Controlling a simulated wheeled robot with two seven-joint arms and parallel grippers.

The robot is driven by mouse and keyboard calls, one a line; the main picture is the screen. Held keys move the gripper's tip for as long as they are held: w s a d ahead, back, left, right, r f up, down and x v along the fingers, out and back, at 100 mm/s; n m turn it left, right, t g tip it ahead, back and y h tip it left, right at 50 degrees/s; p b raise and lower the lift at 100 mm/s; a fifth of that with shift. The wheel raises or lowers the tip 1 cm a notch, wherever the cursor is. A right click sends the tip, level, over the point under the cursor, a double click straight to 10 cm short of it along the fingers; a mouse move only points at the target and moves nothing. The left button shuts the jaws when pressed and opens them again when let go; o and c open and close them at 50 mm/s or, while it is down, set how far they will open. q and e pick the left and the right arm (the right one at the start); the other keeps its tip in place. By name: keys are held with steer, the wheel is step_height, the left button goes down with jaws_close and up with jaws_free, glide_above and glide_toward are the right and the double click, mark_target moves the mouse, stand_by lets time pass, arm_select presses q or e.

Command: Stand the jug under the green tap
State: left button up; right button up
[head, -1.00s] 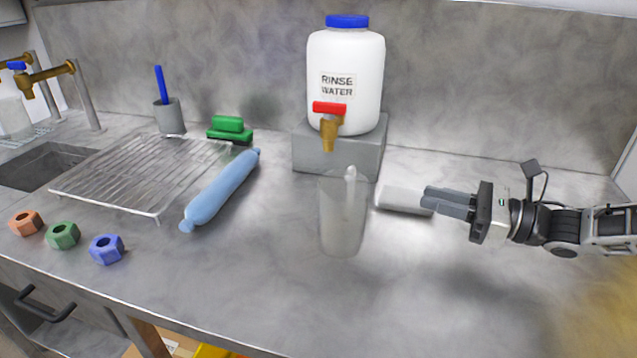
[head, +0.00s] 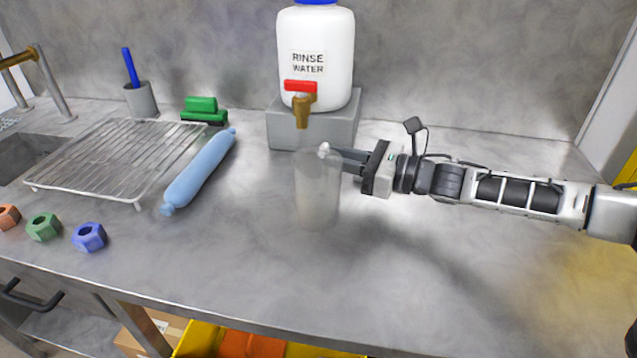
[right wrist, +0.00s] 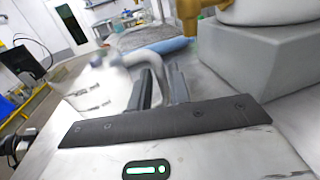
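The jug (head: 318,195) is a translucent, pale upright vessel on the worktop, in front of the rinse-water container. In the right wrist view the jug (right wrist: 95,90) lies left of the fingers, and its handle (right wrist: 148,60) curves over toward the gap between them. My right gripper (head: 345,160) is at the jug's right side, near its top, with its fingers around the handle. The fingers (right wrist: 160,88) look parted, and firm contact is not clear. No green tap shows; the tap on the container (head: 302,95) has a red handle. My left gripper is out of view.
The white rinse-water container (head: 318,50) stands on a grey block (head: 340,125) behind the jug. A blue roll (head: 200,170), a wire rack (head: 110,155) and coloured nuts (head: 88,237) lie left. A brass tap (head: 15,60) is at the left edge. Front right worktop is clear.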

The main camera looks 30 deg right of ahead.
steer(key=shift+x, duration=1.5)
jaws_close()
